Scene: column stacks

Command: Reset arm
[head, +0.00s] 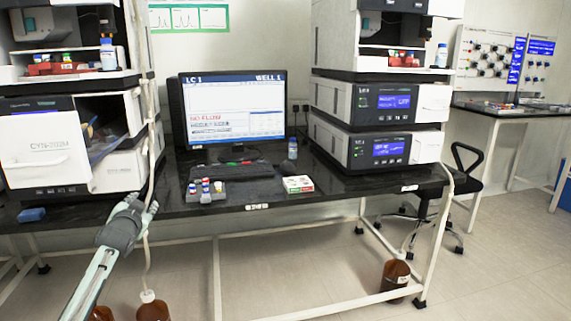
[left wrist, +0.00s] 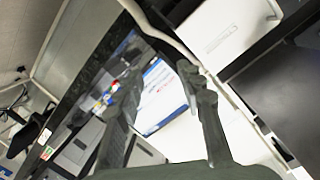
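My left gripper (head: 142,205) is at the lower left in the head view, in front of the left end of the black bench (head: 265,187). It is beside the pale tube that hangs down past the bench edge. In the left wrist view its two dark fingers (left wrist: 158,75) stand apart with nothing held between them. Whether the gripper touches the tube cannot be told. My right gripper is in neither view.
Instrument stacks stand left (head: 45,150) and right (head: 362,120). Between them are a monitor (head: 237,105), small vials (head: 206,190) and a carton (head: 298,184). Brown bottles (head: 153,308) (head: 395,275) stand on the floor. A black chair (head: 445,185) is at the right; open floor lies in front.

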